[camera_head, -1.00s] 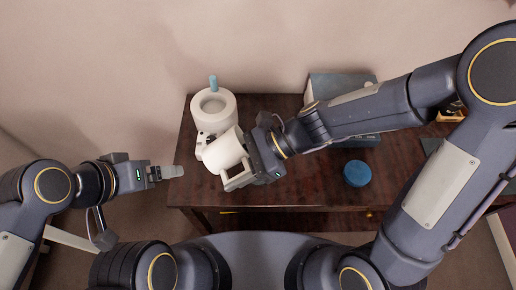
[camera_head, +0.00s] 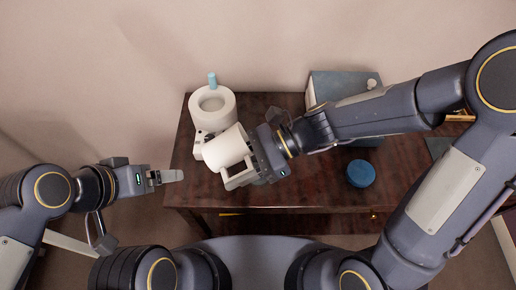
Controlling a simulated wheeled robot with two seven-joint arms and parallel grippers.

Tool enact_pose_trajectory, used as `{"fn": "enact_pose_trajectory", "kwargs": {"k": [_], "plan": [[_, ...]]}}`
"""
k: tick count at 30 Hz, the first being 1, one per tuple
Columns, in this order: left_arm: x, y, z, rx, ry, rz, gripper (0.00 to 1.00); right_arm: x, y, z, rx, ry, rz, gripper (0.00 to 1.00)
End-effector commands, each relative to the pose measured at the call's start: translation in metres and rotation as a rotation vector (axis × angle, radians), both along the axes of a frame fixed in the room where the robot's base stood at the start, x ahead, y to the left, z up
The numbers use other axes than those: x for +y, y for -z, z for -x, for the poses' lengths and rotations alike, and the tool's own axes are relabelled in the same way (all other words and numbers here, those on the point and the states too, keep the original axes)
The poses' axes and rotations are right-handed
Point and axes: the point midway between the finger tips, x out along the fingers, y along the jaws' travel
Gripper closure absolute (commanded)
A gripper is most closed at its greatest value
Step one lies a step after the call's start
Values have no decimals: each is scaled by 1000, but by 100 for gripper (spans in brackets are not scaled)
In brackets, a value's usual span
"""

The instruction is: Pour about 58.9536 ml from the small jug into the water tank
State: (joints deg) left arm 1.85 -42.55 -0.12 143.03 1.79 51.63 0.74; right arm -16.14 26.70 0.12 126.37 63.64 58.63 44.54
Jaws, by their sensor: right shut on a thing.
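The small jug (camera_head: 226,147) is white and is held tilted over the table, its top end toward the upper left. My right gripper (camera_head: 238,168) is shut on it from the lower right side. The water tank (camera_head: 212,104) is a white round vessel with a wide opening, standing at the back left of the table. The jug is close to the tank's front right; whether they touch, and any liquid, I cannot tell. My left gripper (camera_head: 168,177) is off the table's left edge, apart from both; its fingers look close together, and I cannot tell their opening.
A blue round lid or disc (camera_head: 361,173) lies on the dark wooden table (camera_head: 300,190) to the right. A grey-blue box (camera_head: 345,84) stands at the back, partly behind my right arm. The front middle of the table is clear.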

Motion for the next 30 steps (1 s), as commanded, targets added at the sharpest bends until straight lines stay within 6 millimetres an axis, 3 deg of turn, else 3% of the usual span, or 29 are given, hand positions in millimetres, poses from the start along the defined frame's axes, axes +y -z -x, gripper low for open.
{"fn": "enact_pose_trajectory", "kwargs": {"k": [10, 30], "plan": [[0, 13, 0, 0, 0, 0, 15, -1, 3, -1, 12, 1, -39, 95], [0, 16, 0, 0, 0, 0, 15, -5, -1, -2, 31, -1, -87, 95]]}}
